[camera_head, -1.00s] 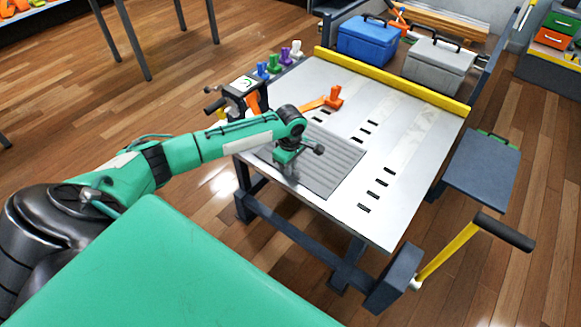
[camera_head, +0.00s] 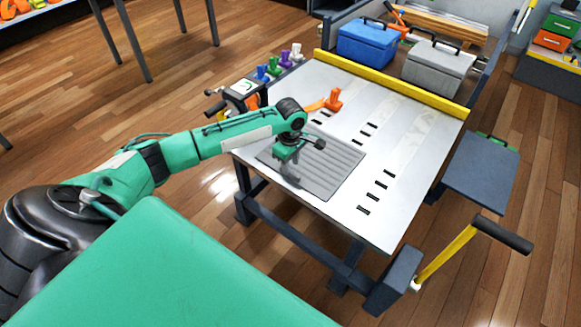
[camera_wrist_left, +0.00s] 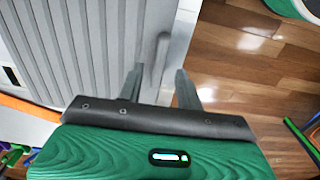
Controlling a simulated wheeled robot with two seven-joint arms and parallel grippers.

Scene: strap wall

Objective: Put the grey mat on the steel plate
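The grey mat (camera_head: 335,165) is ribbed and lies flat on the near-left part of the large steel plate (camera_head: 400,150) that tops the workbench. My left gripper (camera_head: 289,178) is over the mat's near-left edge, pointing down. In the left wrist view its two fingers (camera_wrist_left: 159,84) stand apart, with a thin raised grey strip by the mat's edge between them. I cannot tell whether the fingers touch it. The ribbed mat also shows in the left wrist view (camera_wrist_left: 85,40). My right gripper is not in view.
An orange clamp-like piece (camera_head: 333,99) stands on the plate behind the mat. A yellow rail (camera_head: 395,82) runs along the far edge. Blue (camera_head: 366,42) and grey (camera_head: 437,65) boxes stand beyond it. The plate's right part, with dark slots, is clear.

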